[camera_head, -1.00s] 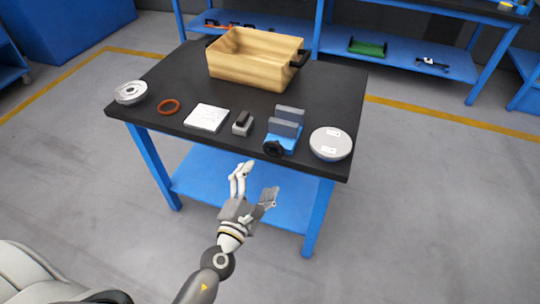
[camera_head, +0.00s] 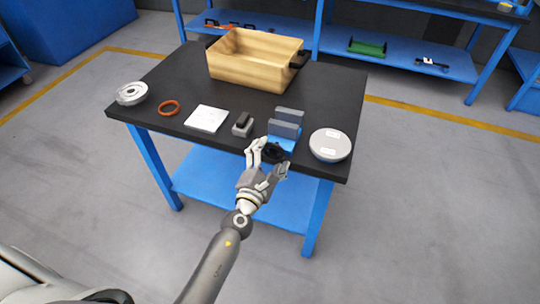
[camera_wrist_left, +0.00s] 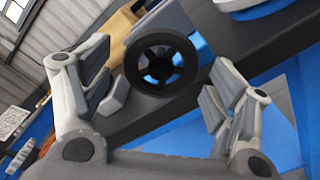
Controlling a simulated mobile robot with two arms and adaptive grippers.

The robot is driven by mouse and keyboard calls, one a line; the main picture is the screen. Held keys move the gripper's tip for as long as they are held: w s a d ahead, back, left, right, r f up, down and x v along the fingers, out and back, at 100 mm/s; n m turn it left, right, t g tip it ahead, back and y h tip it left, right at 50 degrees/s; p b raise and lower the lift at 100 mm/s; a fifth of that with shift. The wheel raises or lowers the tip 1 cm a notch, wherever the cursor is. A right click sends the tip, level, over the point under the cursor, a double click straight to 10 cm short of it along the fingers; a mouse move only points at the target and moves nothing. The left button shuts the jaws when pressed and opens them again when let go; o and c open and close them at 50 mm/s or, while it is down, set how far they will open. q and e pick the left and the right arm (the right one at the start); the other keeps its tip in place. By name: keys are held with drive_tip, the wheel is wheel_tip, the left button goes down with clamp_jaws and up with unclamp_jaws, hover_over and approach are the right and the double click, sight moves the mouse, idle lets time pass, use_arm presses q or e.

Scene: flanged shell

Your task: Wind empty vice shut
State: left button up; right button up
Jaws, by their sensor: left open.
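The blue vice (camera_head: 281,143) with two grey jaws (camera_head: 287,122) stands at the front edge of the black table. A gap shows between its jaws, with nothing in it. Its black handwheel (camera_head: 272,152) faces me over the front edge. My left gripper (camera_head: 268,158) is open, its fingers on either side of the handwheel in the head view. In the left wrist view the handwheel (camera_wrist_left: 160,62) lies ahead, between the open fingers (camera_wrist_left: 155,95) and apart from them. The wheel's lower rim is partly hidden by the gripper in the head view. My right gripper is not in view.
On the black table (camera_head: 170,75) are a wooden-coloured bin (camera_head: 250,68), a round grey lid (camera_head: 330,145), a small grey block (camera_head: 242,124), a white plate (camera_head: 206,118), an orange ring (camera_head: 168,108) and a metal flanged part (camera_head: 131,93). A blue shelf (camera_head: 215,175) lies below.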

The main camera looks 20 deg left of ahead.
use_arm(q)
drive_tip(key=c, duration=1)
drive_tip(key=shift+c, duration=0.2)
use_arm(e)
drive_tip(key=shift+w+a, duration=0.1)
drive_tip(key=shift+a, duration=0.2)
